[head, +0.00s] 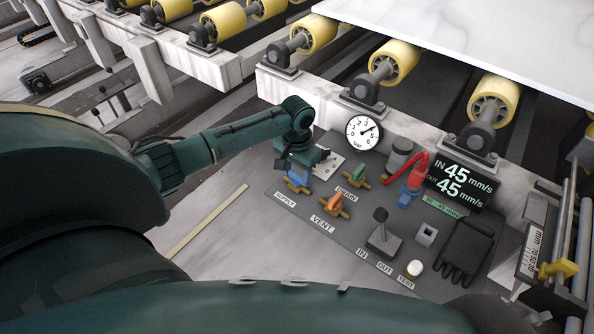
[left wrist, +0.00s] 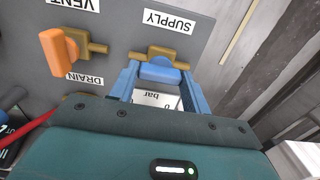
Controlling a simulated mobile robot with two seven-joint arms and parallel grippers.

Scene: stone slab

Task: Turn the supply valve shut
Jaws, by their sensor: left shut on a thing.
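The supply valve is a brass fitting (left wrist: 165,54) with a blue handle (left wrist: 160,71), beside the SUPPLY label (left wrist: 170,21) in the left wrist view. In the head view it sits at the left end of the dark panel, with brass (head: 297,187) showing under my gripper. My left gripper (head: 298,171) is shut on the blue handle; its blue fingers (left wrist: 161,88) stand at either side of it. The handle's exact angle to the pipe is hard to tell. My right gripper is not in view.
An orange vent valve (head: 335,203) and a green drain valve (head: 353,173) stand close by. A pressure gauge (head: 363,132), a joystick (head: 381,235), a red-and-blue tool (head: 411,187), a black glove (head: 466,250) and a speed display (head: 464,182) lie farther right.

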